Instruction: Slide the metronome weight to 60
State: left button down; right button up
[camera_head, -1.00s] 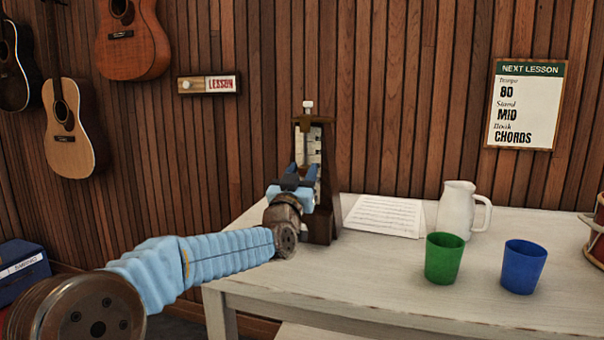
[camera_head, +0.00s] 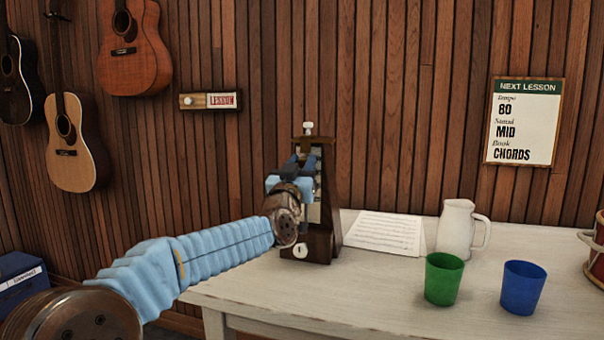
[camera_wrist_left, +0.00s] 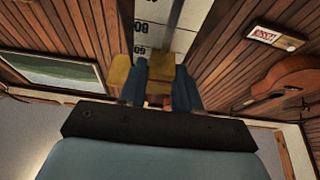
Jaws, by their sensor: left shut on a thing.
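The wooden metronome (camera_head: 326,195) stands upright at the back left of the table, a pale numbered scale on its front and a round white badge near its base. My left gripper (camera_head: 302,163) is in front of its upper part and hides much of the scale. The wrist view is upside down. There, the left gripper's blue fingers (camera_wrist_left: 160,86) are shut on the yellowish metronome weight (camera_wrist_left: 160,68) on the rod. A scale mark that looks like 60 shows right by the weight's edge, with another like 80 beyond. The weight's exact alignment is unclear. My right gripper is not in view.
A music sheet (camera_head: 385,233) and white jug (camera_head: 458,230) are right of the metronome. A green cup (camera_head: 443,279) and blue cup (camera_head: 522,287) stand nearer the front. The lesson board (camera_head: 523,121) on the wall reads 80, MID, CHORDS.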

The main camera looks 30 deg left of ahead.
pick_arm(q)
jog(key=shift+f, duration=0.1)
jog(key=c, duration=0.9)
grip_release()
jog(key=shift+o, duration=0.2)
jog(key=b+v, duration=0.4)
jog(key=v, duration=0.9)
jog(key=shift+s, duration=0.4)
jog(key=shift+d+f, duration=0.1)
